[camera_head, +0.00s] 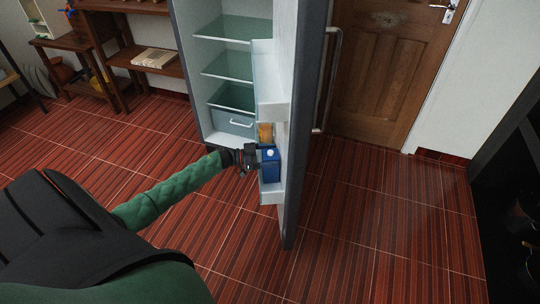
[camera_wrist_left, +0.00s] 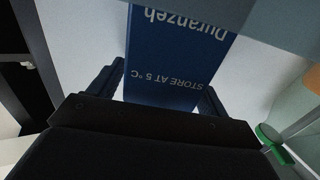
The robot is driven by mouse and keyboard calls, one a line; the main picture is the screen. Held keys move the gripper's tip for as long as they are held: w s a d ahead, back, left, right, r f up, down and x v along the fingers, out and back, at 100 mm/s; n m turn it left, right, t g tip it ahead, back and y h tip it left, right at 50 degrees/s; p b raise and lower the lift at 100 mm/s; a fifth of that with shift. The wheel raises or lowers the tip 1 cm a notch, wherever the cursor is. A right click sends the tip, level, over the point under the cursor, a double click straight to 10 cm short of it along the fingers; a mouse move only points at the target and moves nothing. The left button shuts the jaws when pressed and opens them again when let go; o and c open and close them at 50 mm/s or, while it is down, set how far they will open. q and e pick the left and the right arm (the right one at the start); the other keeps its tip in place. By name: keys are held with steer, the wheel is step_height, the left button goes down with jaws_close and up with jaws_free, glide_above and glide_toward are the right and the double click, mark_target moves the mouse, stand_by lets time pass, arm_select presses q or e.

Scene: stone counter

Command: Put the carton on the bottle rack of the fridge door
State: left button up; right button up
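My right gripper is not in view.
An orange item (camera_head: 265,132) stands in the door behind the carton. An upper door bin (camera_head: 272,98) hangs above. The fridge holds glass shelves (camera_head: 235,65) and a drawer (camera_head: 232,123). Wooden shelving (camera_head: 155,57) stands at left. Red tiled floor (camera_head: 385,220) is clear at right.

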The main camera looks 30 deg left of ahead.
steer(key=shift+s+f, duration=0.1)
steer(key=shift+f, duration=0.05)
arm_select(q)
steer(key=shift+s+a, duration=0.15)
steer(key=b+v, duration=0.1)
steer(key=v, duration=1)
steer(key=shift+s+a+r, duration=0.15)
steer(key=shift+a, duration=0.15)
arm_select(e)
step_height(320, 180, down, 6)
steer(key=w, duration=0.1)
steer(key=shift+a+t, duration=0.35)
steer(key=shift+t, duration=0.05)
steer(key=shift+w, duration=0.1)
